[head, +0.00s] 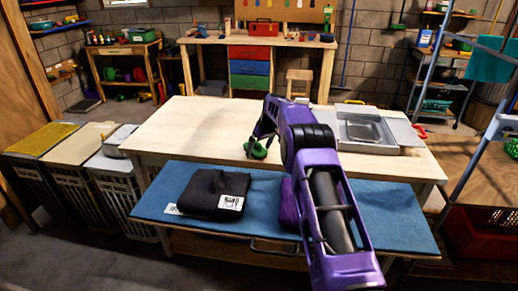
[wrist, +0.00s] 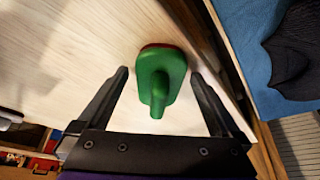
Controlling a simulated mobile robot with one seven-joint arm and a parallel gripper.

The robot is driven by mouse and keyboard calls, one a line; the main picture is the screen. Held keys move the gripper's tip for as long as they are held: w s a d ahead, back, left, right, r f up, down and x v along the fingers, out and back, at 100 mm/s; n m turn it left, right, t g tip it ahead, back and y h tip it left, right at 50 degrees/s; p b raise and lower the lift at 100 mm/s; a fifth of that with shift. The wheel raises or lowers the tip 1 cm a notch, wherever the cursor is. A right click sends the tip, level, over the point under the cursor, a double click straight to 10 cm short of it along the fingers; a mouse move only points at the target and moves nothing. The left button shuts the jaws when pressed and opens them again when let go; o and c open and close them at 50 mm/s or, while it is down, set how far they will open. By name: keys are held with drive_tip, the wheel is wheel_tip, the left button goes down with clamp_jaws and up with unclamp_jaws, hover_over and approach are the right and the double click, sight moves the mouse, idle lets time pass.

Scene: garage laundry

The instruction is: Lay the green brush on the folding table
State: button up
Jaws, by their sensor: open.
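The green brush (head: 257,151) is near the front edge of the pale wooden table (head: 190,123). In the wrist view the brush (wrist: 160,78) shows a green back and handle with a thin red rim, over the pale tabletop (wrist: 75,50). My gripper (wrist: 160,75) is open, with one finger on each side of the brush and a gap at both sides. In the head view my gripper (head: 258,143) is low over the table at the brush, and my arm hides part of the tabletop. I cannot tell which surface is the folding table.
A blue padded surface (head: 160,190) lies in front of and below the wooden table, with a black folded item (head: 205,190) and a purple item (head: 289,203) on it. A grey metal tray unit (head: 385,133) is at the table's right. The table's left part is clear.

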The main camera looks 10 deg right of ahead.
drive_tip(key=v, duration=1.2)
drive_tip(key=shift+r, duration=0.15)
